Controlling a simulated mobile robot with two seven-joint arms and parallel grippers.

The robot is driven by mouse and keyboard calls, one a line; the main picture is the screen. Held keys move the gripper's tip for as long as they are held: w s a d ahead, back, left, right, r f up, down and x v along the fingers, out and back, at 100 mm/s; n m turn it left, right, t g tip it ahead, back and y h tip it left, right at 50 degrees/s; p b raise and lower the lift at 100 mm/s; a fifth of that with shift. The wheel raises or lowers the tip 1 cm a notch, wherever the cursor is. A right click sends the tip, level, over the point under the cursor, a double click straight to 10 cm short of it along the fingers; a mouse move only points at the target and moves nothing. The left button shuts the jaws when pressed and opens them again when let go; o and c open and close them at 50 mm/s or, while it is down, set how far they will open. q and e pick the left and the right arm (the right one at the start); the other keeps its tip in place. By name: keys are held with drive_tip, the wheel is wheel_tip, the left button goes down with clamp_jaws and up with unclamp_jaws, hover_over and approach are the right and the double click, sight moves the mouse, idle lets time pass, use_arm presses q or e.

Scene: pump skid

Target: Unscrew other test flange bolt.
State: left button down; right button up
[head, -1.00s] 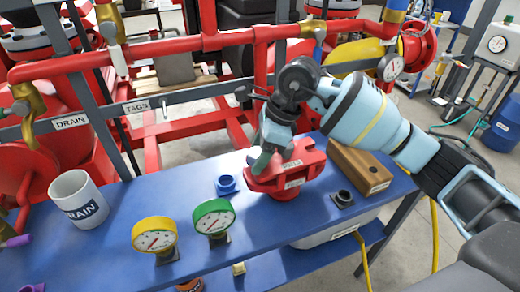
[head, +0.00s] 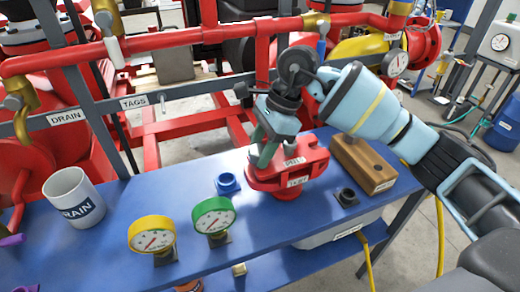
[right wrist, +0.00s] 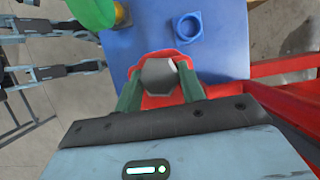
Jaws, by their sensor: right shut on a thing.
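The red test flange (head: 312,166) stands on the blue bench, with small white labels on its top and side. My right gripper (head: 258,157) comes down over its left part, fingers pointing down. In the right wrist view the green fingers (right wrist: 160,92) stand on both sides of a grey hexagonal bolt head (right wrist: 159,75) and are shut on it. The red flange shows under and around the bolt head. In the head view the gripper hides this bolt. I cannot tell how far the bolt is out of its hole. My left gripper is not in view.
A blue ring-shaped part (head: 227,184) lies left of the flange. A wooden block (head: 362,163) and a black fitting (head: 346,197) are at its right. Green (head: 213,216) and yellow (head: 153,235) gauges and a mug (head: 73,197) stand on the bench. Red pipework (head: 150,53) runs behind.

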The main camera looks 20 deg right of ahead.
drive_tip(key=n+g+b, duration=0.1)
drive_tip(key=n, duration=0.2)
drive_tip(key=shift+f+n, duration=0.15)
drive_tip(key=shift+n, duration=0.15)
drive_tip(key=n+g+b, duration=0.1)
drive_tip(key=n, duration=0.1)
drive_tip(key=shift+n+h+b, duration=0.3)
drive_tip(key=shift+b, duration=0.05)
drive_tip(key=n+g+b, duration=0.1)
drive_tip(key=n, duration=0.2)
drive_tip(key=shift+h+b, duration=0.35)
drive_tip(key=shift+h, duration=0.05)
drive_tip(key=shift+r+n+h, duration=0.2)
drive_tip(key=shift+n+h, duration=0.1)
drive_tip(key=shift+n, duration=0.6)
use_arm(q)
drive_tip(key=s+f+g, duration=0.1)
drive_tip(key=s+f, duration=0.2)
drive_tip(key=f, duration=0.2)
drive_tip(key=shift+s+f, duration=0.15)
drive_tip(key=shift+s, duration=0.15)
use_arm(e)
drive_tip(key=shift+g, duration=0.3)
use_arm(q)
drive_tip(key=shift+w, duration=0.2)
use_arm(e)
drive_tip(key=o, duration=1.1)
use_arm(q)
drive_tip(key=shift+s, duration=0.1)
